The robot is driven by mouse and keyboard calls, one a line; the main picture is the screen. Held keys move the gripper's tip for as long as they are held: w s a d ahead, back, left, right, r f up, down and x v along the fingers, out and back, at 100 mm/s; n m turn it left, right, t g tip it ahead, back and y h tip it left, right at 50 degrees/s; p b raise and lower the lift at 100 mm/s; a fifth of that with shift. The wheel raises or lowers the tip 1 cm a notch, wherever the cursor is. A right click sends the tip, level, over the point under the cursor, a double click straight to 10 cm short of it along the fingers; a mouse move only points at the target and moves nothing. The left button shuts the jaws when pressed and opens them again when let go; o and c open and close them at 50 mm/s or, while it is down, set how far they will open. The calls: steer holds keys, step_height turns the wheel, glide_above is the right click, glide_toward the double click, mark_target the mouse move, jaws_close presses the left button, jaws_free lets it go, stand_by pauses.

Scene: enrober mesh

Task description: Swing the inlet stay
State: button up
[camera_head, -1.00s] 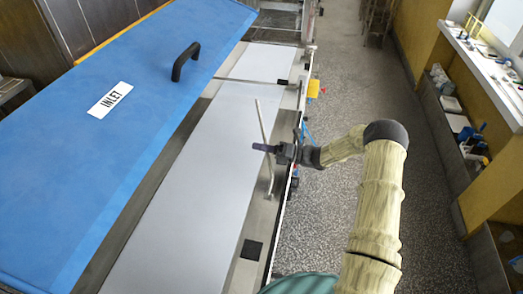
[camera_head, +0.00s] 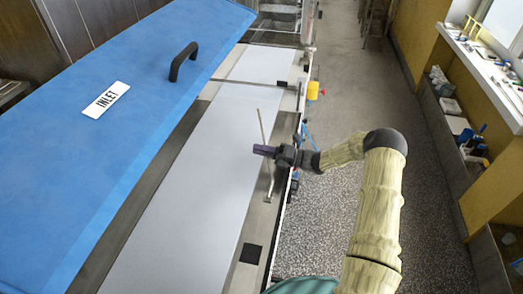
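The inlet stay (camera_head: 263,124) is a thin pale metal rod at the right edge of the machine. It stands tilted, its top end free and apart from the lid, its lower end by the machine's side rail. My gripper (camera_head: 262,150) is at the rod's middle, its dark fingers pointing left and covering part of it. Whether the fingers are closed on the rod cannot be made out. The blue inlet lid (camera_head: 60,165), with a white INLET label (camera_head: 106,99) and a black handle (camera_head: 183,60), is raised and slanted at the left.
A pale flat bed (camera_head: 190,180) runs below the lid. A dark square (camera_head: 251,253) lies near its front right. A yellow part (camera_head: 312,90) sits on the side rail farther back. The speckled floor (camera_head: 325,215) is open to the right, up to a shelf (camera_head: 455,115) with small items.

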steer(key=shift+s+d+f+b, duration=0.2)
steer(key=shift+d+b, duration=0.15)
steer(key=shift+d, duration=0.2)
steer(key=b+v, duration=0.5)
steer(key=v, duration=1.1)
steer(key=shift+d+f, duration=0.1)
